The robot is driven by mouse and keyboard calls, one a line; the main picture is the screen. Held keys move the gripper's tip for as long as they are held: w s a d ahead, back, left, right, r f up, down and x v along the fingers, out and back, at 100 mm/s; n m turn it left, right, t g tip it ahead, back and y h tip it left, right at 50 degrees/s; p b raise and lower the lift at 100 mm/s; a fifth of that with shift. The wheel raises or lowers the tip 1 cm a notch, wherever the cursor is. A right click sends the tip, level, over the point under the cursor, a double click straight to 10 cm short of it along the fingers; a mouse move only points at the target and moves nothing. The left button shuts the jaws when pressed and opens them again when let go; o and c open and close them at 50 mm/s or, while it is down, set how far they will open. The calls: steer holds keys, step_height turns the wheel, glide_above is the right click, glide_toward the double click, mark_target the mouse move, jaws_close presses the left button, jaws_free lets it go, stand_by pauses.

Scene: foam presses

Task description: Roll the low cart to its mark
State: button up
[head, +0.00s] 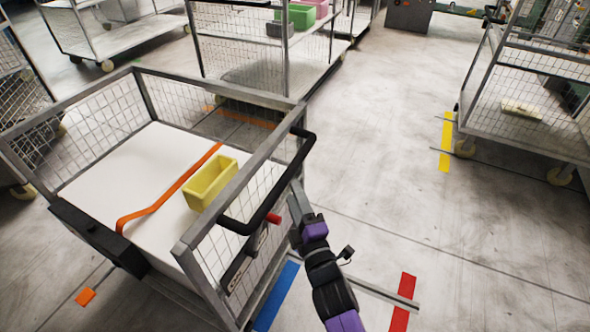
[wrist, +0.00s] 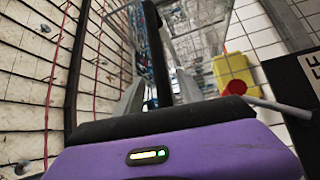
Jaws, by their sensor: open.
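The low cart (head: 172,250) has grey mesh sides, a white deck and a black push handle (head: 262,207) on its right end. A red knob (head: 273,218) sits below the handle; it also shows in the wrist view (wrist: 235,88). My gripper (head: 294,188) is open beside the handle's outer part. In the wrist view the black handle bar (wrist: 156,50) runs up between the finger tips (wrist: 155,97); contact cannot be told. Floor tape marks are blue (head: 276,296) by the cart's near right side, red (head: 403,302) further right, and orange (head: 86,297) at lower left.
A yellow bin (head: 209,182) and an orange strap (head: 170,190) are on the cart's deck. Another mesh cart (head: 250,72) stands close behind. A cart (head: 520,110) stands at right by yellow tape (head: 446,140). The floor between is clear.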

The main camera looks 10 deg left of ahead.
mark_target(286, 176)
steer(key=shift+x, duration=3.55)
steer(key=shift+c, duration=0.5)
jaws_close()
